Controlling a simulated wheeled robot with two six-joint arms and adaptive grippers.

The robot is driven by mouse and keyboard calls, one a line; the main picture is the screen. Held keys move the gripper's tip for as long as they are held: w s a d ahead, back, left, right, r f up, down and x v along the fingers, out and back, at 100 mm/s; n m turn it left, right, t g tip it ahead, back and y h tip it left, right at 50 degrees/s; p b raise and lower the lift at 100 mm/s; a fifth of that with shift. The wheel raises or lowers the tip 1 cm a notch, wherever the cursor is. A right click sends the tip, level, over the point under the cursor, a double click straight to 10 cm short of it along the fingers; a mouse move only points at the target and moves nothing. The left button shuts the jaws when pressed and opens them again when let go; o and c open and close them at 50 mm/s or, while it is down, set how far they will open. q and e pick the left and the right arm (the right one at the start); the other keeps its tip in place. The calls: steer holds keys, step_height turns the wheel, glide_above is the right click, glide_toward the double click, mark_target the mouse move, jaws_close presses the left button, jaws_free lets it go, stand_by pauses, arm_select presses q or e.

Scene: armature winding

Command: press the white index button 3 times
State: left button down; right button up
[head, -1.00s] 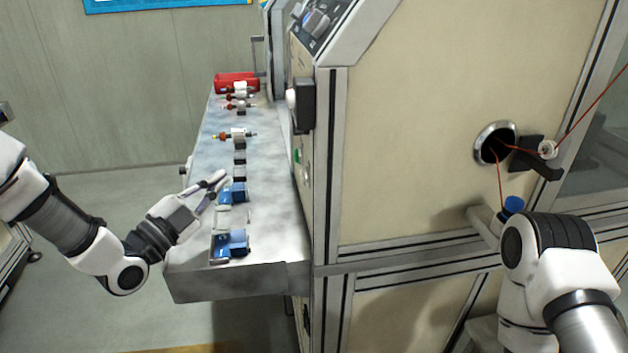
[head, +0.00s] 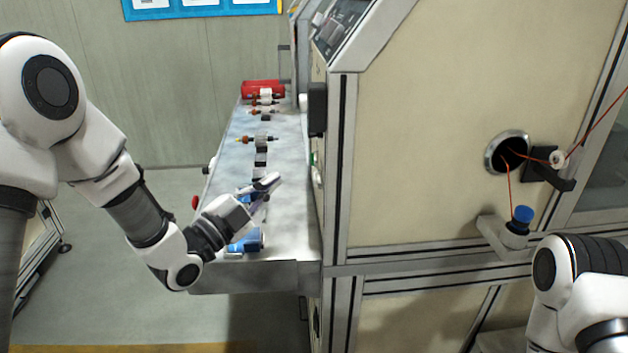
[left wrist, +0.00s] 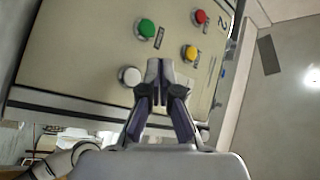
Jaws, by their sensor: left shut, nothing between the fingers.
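The white button (left wrist: 130,76) sits on a beige panel (left wrist: 95,50) in the left wrist view, just left of my fingertips. My left gripper (left wrist: 160,72) is shut and empty, its tips pointing toward the panel. In the head view, my left gripper (head: 270,183) is over the metal bench, left of the machine's side face, with a gap between them. The white button's front cannot be made out clearly in the head view. My right arm shows at the lower right, but its gripper is out of view.
A green button (left wrist: 145,28), a red button (left wrist: 200,16) and a yellow button (left wrist: 190,53) are on the same panel. Blue fixtures (head: 246,241) and several small parts lie along the bench (head: 285,225). A red tray (head: 262,88) stands at its far end.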

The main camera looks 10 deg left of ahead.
mark_target(317, 180)
arm_select(q)
steer(key=shift+w+d+b, duration=0.1)
steer(key=shift+w+d, duration=0.1)
steer(key=shift+d, duration=0.55)
steer(key=shift+w+d+b, duration=0.1)
steer(key=shift+w+d, duration=0.05)
steer(key=shift+d, duration=0.55)
steer(key=shift+w+d+b, duration=0.1)
steer(key=shift+w+d, duration=0.1)
steer(key=shift+d, duration=0.55)
steer(key=shift+r, duration=0.1)
steer(key=shift+d, duration=0.4)
steer(key=shift+w+d+b, duration=0.2)
steer(key=shift+d+b, duration=0.2)
steer(key=shift+a, duration=0.15)
steer(key=shift+s+a+b, duration=0.25)
steer(key=shift+a+b, duration=0.05)
steer(key=shift+a, duration=0.4)
